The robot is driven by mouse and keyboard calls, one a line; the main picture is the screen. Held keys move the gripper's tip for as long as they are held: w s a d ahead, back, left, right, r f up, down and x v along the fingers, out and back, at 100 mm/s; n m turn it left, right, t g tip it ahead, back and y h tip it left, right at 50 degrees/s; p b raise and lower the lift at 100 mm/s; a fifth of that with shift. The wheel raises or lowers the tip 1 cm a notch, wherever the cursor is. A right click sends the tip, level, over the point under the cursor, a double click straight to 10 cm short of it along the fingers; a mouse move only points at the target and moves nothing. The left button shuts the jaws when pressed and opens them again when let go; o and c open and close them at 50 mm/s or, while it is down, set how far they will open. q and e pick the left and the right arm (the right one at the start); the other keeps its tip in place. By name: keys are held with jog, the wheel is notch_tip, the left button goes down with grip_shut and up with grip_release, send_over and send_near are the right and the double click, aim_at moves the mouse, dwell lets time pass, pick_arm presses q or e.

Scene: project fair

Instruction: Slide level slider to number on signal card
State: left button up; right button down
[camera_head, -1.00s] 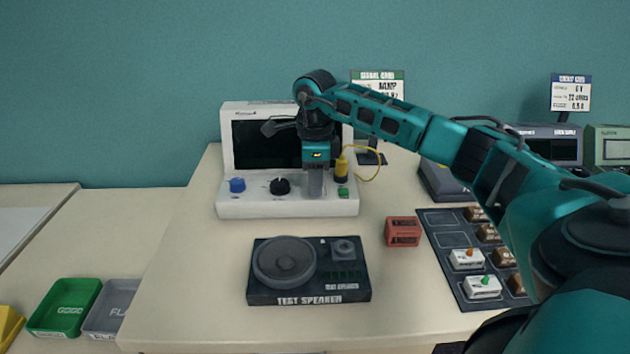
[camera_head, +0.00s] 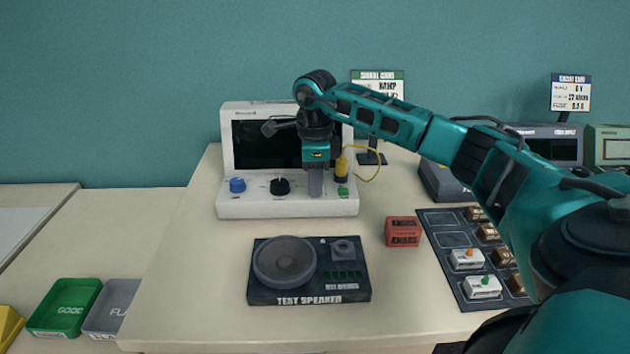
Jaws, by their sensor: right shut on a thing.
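The white signal device (camera_head: 290,208) with a dark screen stands at the back of the table. Its front has a blue knob (camera_head: 237,186), a black knob (camera_head: 280,187) and a green button (camera_head: 343,193). My right gripper (camera_head: 316,190) points down at the front panel between the black knob and a yellow plug (camera_head: 342,168). It is shut at the place of the level slider, which the gripper hides. The signal card (camera_head: 388,78) stands behind my right arm, which covers part of its text; its number is not readable. My left gripper is not in view.
A test speaker (camera_head: 312,290) lies in front of the device. A red block (camera_head: 403,232) and a dark tray (camera_head: 448,262) with small modules are to the right. Green (camera_head: 66,308) and grey (camera_head: 108,309) bins sit at lower left. The table between device and speaker is clear.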

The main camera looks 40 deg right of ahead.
jog(key=shift+w+d, duration=1.05)
jog(key=shift+w, duration=0.2)
jog(key=c, duration=1.2)
grip_release()
jog(key=shift+o, duration=0.2)
notch_tip(320, 180, up, 13)
jog(key=p, duration=0.1)
jog(key=shift+o, duration=0.2)
